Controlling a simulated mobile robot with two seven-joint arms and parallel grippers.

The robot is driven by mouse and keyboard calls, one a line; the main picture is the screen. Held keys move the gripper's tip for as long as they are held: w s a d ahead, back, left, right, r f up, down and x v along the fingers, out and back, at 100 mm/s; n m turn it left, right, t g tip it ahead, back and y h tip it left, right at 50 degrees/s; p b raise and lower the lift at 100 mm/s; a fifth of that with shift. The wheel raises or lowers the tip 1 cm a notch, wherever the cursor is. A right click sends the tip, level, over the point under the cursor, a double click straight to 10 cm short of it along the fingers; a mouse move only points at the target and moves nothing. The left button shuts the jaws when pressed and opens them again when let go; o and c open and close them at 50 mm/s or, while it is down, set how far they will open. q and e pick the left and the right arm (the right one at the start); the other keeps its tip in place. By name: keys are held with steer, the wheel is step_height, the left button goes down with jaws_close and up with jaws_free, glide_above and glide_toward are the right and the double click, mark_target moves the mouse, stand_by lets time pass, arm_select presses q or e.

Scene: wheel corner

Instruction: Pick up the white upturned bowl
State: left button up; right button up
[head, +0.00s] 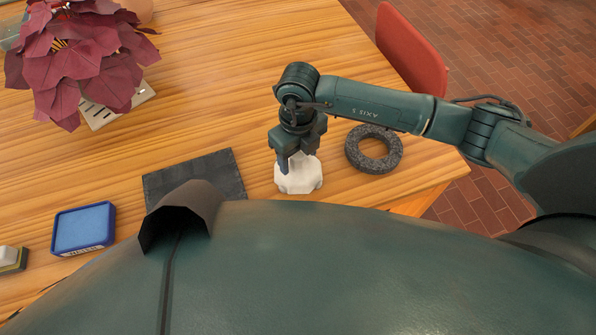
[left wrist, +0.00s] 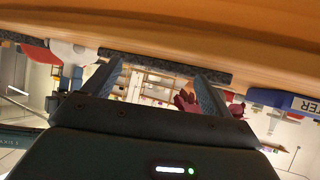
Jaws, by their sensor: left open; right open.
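The white upturned bowl (head: 299,178) sits on the wooden table, right of the middle. My right gripper (head: 297,158) points down right over it, open. One finger shows in front of the bowl's upper left part; I cannot tell whether it touches the bowl. The gripper hides the bowl's far side. In the left wrist view, which is upside down, a white rounded shape (left wrist: 72,51) at the left looks like the same bowl. My left gripper (left wrist: 161,68) is open and empty there, low at the table edge; the head view does not show it.
A dark ring (head: 373,149) lies right of the bowl. A dark slate (head: 225,173) lies left of it, with a blue box (head: 83,228) farther left. A red-leaved plant (head: 75,60) and a red chair (head: 410,50) stand behind. The table's middle is clear.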

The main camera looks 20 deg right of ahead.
jaws_close()
stand_by(0.7)
